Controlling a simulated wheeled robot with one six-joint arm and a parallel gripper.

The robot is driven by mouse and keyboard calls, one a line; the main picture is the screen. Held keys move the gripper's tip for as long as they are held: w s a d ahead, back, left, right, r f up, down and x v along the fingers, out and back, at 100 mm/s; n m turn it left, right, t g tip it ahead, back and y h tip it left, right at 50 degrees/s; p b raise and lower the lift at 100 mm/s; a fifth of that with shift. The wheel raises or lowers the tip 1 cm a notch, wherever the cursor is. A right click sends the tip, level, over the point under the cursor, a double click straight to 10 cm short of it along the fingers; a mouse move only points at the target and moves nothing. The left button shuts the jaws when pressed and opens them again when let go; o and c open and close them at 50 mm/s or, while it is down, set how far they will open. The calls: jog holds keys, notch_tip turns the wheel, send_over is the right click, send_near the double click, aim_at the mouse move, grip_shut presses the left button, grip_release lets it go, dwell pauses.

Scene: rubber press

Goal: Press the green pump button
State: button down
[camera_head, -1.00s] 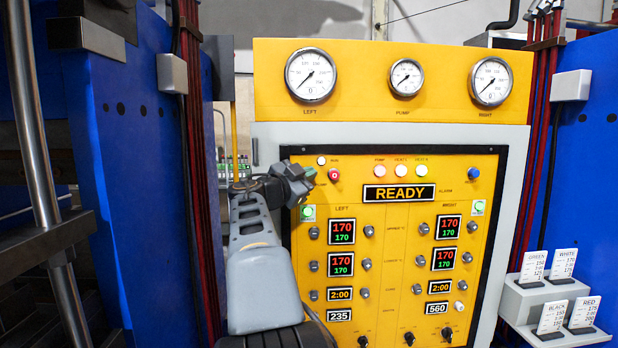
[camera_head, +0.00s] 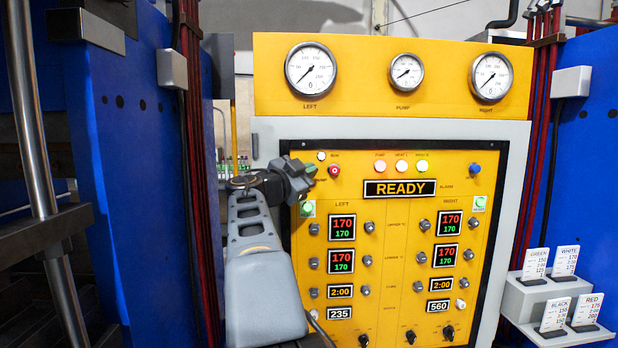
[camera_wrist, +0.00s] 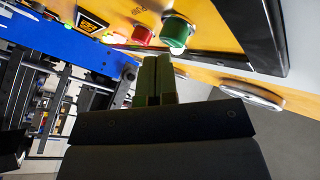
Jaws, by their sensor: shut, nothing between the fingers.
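The green pump button (camera_wrist: 176,32) is a round button on the yellow panel, beside a red button (camera_wrist: 143,35). In the wrist view it is just beyond the tips of my gripper (camera_wrist: 157,62), slightly to their right. A small gap seems to show between them. My gripper's two fingers are together with nothing between them. In the head view my gripper (camera_head: 302,180) is at the panel's upper left. It hides most of the green button, leaving only a green sliver (camera_head: 310,170) beside the red button (camera_head: 335,171).
The panel shows READY on its display (camera_head: 400,189). Knobs and displays fill the panel below. A blue press column (camera_head: 140,180) stands left of my arm.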

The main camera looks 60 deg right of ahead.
jog(key=shift+s+a, duration=0.2)
jog(key=shift+a, duration=0.1)
jog(key=shift+s+a+b, duration=0.75)
jog(key=shift+a+b, duration=0.3)
jog(key=shift+b, duration=0.15)
jog(key=shift+s+a+b, duration=0.7)
jog(key=shift+a+b, duration=0.3)
jog(key=shift+b, duration=0.2)
